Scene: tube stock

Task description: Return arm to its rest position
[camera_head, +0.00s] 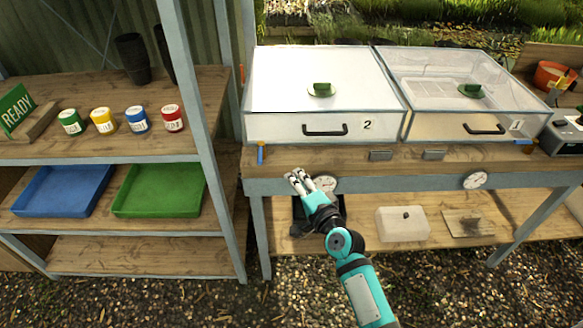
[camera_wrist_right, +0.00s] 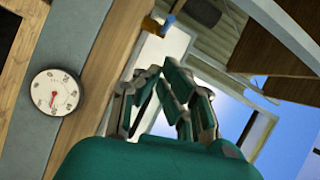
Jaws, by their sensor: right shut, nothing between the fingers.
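My right arm, teal and dark grey, reaches up from the lower right in the head view. My right gripper (camera_head: 298,178) is in front of the bench's front edge (camera_head: 350,182), beside a round white dial. It is shut and empty. In the right wrist view its fingers (camera_wrist_right: 158,75) are drawn together with nothing between them. The dial (camera_wrist_right: 54,92) shows to the left of the fingers there, and it is partly behind the gripper in the head view (camera_head: 325,183). My left gripper is in neither view.
A shelf unit (camera_head: 222,180) at left holds several coloured tins, a blue tray (camera_head: 62,190) and a green tray (camera_head: 160,190). Gravel (camera_head: 300,290) in front is open.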

